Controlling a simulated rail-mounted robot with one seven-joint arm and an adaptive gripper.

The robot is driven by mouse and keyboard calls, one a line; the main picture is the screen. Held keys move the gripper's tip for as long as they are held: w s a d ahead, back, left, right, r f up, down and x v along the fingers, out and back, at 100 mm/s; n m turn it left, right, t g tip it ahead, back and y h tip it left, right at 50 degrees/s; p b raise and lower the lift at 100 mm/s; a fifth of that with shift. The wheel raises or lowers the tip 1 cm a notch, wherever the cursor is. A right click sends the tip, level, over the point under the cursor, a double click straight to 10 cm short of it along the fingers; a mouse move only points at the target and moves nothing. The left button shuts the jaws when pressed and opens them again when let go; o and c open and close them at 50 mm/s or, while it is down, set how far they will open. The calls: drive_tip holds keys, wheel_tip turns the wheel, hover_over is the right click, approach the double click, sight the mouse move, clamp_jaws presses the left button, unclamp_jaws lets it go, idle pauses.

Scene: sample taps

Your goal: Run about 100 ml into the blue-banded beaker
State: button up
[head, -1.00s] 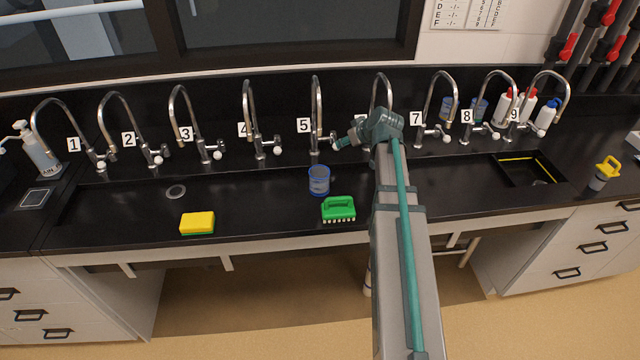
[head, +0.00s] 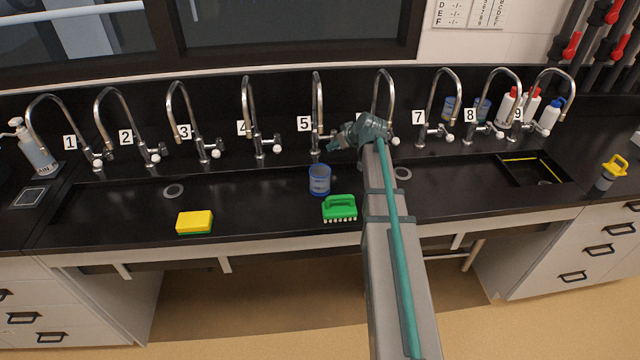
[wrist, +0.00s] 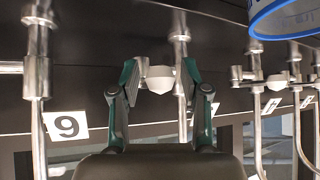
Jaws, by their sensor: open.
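The blue-banded beaker (head: 319,181) stands upright in the sink in front of tap 5 (head: 317,100). Its blue band and clear wall also show at the top right of the wrist view (wrist: 285,18). I cannot tell whether it holds water, and no stream is visible. My gripper (head: 331,146) is at the right of tap 5's base. In the upside-down wrist view, my gripper (wrist: 158,72) is open, with a white tap knob (wrist: 160,80) between its fingertips. Gaps show on both sides of the knob. Tap 6 (head: 385,90) is partly hidden by my arm.
A yellow sponge (head: 195,222) sits at the sink's front left. Other taps line the back on both sides. Blue-marked cups (head: 482,109) and wash bottles (head: 549,117) stand behind the right-hand taps. The left sink floor is clear.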

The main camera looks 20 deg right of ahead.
drive_tip(key=shift+s+r, duration=0.1)
drive_tip(key=p+v, duration=0.2)
drive_tip(key=v, duration=0.5)
drive_tip(key=shift+s+r, duration=0.25)
drive_tip(key=shift+r, duration=0.05)
idle(0.4)
